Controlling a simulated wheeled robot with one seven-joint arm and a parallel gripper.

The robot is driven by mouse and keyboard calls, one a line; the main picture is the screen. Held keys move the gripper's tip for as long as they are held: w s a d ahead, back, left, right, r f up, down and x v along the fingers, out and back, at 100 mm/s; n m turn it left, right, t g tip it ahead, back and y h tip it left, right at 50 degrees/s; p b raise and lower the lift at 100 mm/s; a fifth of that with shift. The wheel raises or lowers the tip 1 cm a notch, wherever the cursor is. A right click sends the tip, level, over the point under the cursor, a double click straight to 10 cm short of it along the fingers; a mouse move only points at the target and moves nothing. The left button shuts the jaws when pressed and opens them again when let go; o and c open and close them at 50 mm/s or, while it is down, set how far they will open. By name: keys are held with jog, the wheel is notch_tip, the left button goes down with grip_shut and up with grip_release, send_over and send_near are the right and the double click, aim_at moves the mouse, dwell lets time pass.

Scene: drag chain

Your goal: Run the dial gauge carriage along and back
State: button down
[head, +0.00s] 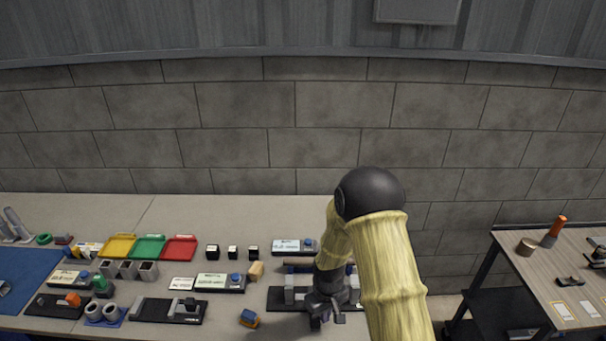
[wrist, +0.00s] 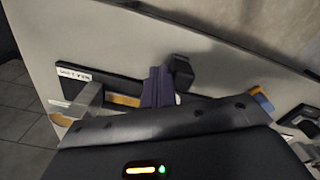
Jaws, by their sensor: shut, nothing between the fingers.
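A black fixture base (head: 276,300) with an upright grey block (head: 289,290) lies at the front of the bench, partly behind my gripper. In the wrist view the base (wrist: 75,73) carries a white label, and the grey block (wrist: 90,97) stands at its left end. A dark rounded part (wrist: 181,72), possibly the dial gauge carriage, shows beside my fingertips. My gripper (head: 318,320) is over the base; in the wrist view its fingers (wrist: 158,88) are shut and empty. I cannot tell whether they touch the dark part. The arm hides much of the fixture.
Another black rail fixture (head: 150,311) lies to the left. A small blue and orange block (head: 248,318) and a wooden block (head: 256,271) are close to the base. Yellow, green and red trays (head: 180,248) stand further left. A side table (head: 570,275) is at the right.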

jog(key=shift+a, duration=2.05)
jog(key=shift+d, duration=0.35)
jog(key=shift+d, duration=0.4)
